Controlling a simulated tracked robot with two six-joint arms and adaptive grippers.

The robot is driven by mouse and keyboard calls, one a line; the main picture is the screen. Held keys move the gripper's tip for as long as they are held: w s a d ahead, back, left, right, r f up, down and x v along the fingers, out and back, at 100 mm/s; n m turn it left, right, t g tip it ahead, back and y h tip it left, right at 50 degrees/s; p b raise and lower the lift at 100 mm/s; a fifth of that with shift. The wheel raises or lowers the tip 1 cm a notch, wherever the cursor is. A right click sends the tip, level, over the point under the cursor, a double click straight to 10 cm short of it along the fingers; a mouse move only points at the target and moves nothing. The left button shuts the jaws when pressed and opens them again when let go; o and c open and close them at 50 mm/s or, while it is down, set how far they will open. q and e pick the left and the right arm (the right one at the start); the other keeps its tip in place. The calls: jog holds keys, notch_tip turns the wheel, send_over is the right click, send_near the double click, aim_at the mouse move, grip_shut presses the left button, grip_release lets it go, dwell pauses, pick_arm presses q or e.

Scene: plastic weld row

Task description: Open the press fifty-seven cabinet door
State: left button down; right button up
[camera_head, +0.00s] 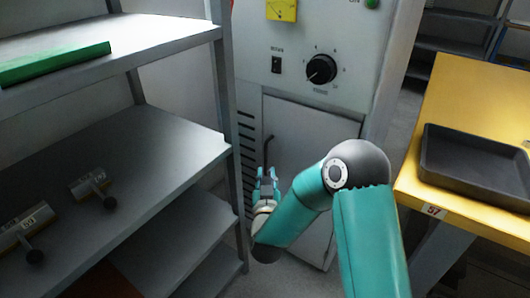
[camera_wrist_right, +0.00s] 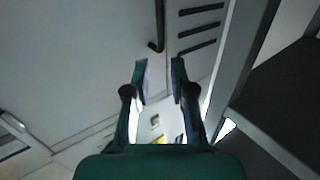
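The press cabinet (camera_head: 345,70) is a light grey box with a dial and switch on its upper panel. Its door (camera_head: 312,125) below looks shut, with a dark bar handle (camera_head: 267,150) near its left edge. The handle also shows in the wrist view (camera_wrist_right: 159,28). My right gripper (camera_head: 267,174) is in front of the door, around the lower end of the handle in the picture. In the wrist view its fingers (camera_wrist_right: 159,72) are apart with nothing between them, and the handle lies beyond the tips. My arm hides part of the door. My left gripper is not in view.
A grey shelf rack (camera_head: 130,150) stands close on the left, holding a green bar (camera_head: 55,62) and small metal parts (camera_head: 92,186). On the right is a yellow table (camera_head: 462,95) labelled 57, with a dark tray (camera_head: 428,158). Some floor (camera_head: 285,279) shows below the cabinet.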

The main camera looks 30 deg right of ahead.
aim_at(266, 151)
jog(key=b+x, duration=0.1)
jog(key=x, duration=1.1)
jog(key=shift+f, duration=0.1)
grip_shut()
